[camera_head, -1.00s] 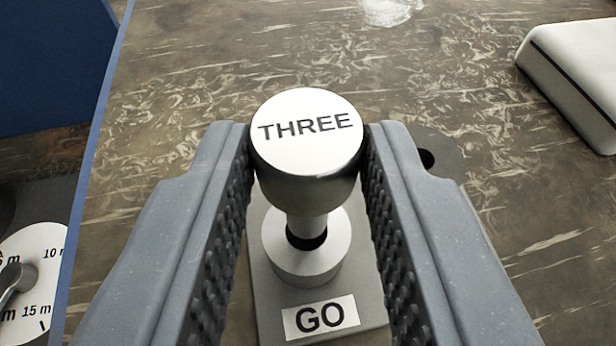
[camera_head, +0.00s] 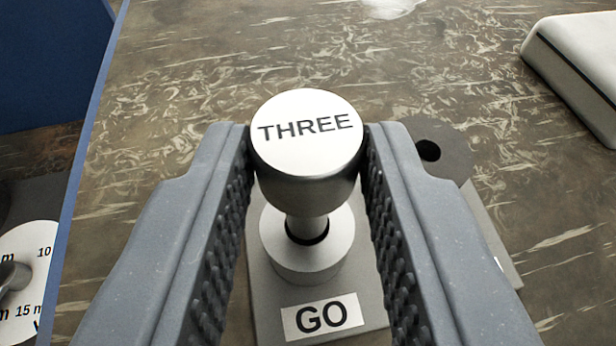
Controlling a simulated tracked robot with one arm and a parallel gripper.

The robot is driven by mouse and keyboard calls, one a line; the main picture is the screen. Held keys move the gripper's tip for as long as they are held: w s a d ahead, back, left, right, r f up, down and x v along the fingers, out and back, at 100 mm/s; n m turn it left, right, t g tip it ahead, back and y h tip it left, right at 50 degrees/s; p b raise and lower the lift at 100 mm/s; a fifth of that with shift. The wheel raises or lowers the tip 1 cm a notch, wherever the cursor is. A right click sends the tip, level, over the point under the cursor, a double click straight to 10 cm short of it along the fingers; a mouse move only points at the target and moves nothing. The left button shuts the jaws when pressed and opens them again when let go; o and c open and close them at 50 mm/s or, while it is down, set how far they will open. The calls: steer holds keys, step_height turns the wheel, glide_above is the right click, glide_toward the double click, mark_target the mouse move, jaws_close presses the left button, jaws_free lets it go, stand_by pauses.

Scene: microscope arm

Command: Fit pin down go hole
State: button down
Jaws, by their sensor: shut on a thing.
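The pin (camera_head: 308,140) is a silver metal piece with a wide round head marked THREE and a narrower shank below. My gripper (camera_head: 308,150) is shut on its head from left and right. The shank points down over the round raised collar (camera_head: 300,262) of the GO block, and its lower end meets the dark hole in the collar. I cannot tell how deep the shank sits in the hole. The GO label (camera_head: 321,316) lies on the front of the grey block (camera_head: 270,300).
A second dark round piece with a hole (camera_head: 450,150) stands right of my gripper, partly hidden by the right finger. A white box (camera_head: 575,70) lies at the upper right. A blue panel (camera_head: 50,65) and a white dial (camera_head: 30,275) are at the left.

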steer(key=shift+f+b, duration=0.7)
steer(key=shift+f, duration=0.8)
steer(key=c, duration=1)
jaws_free()
steer(key=shift+s, duration=0.1)
steer(key=b+v, duration=0.1)
steer(key=v, duration=1.2)
steer(key=shift+s+r, duration=0.1)
steer(key=shift+s, duration=0.2)
